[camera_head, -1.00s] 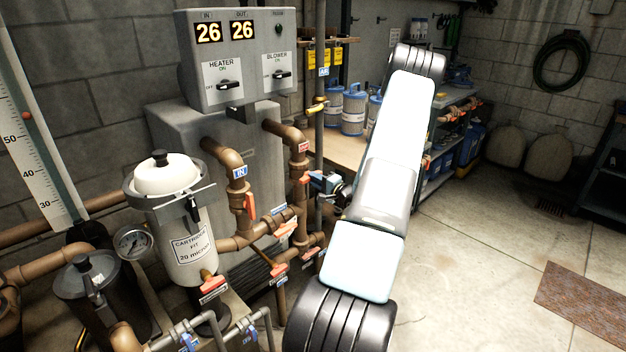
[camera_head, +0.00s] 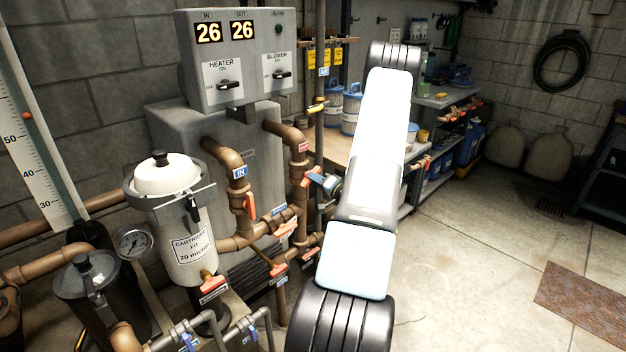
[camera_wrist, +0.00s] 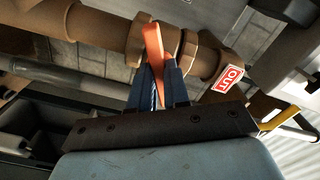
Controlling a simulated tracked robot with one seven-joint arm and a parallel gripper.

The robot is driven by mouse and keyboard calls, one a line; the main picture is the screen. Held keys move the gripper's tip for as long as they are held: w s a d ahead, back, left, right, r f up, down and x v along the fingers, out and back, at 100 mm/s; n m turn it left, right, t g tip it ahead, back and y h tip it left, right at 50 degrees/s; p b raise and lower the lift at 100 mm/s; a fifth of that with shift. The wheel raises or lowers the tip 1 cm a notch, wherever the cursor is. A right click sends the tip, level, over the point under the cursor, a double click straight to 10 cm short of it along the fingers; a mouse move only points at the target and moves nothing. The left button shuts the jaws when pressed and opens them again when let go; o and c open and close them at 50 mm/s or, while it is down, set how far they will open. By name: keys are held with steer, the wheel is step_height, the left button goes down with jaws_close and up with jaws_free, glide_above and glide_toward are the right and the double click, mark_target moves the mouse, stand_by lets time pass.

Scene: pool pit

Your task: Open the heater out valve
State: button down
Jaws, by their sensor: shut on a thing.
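The heater out valve has an orange-red handle (camera_head: 312,178) on the brown vertical pipe right of the heater, below a red tag (camera_head: 303,147). In the wrist view the tag (camera_wrist: 229,78) reads OUT, and the handle (camera_wrist: 153,45) lies crosswise to the pipe. My gripper (camera_wrist: 163,78) has its blue fingers shut on the lower part of this handle. In the head view my gripper (camera_head: 322,184) is at the handle, largely hidden behind my arm.
The grey heater (camera_head: 215,135) stands left of the pipe. Other orange-handled valves, such as one by the blue IN tag (camera_head: 250,205), sit close by. A white cartridge filter (camera_head: 185,240) is at left. A bench (camera_head: 338,146) stands behind. Floor at right is open.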

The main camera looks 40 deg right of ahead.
steer(key=n, duration=1.2)
steer(key=shift+s+f+n, duration=0.1)
steer(key=shift+f+n, duration=0.1)
steer(key=shift+n, duration=0.1)
steer(key=c, duration=1)
jaws_free()
steer(key=shift+r, duration=0.1)
steer(key=s, duration=0.7)
steer(key=shift+d, duration=0.25)
steer(key=shift+w, duration=0.1)
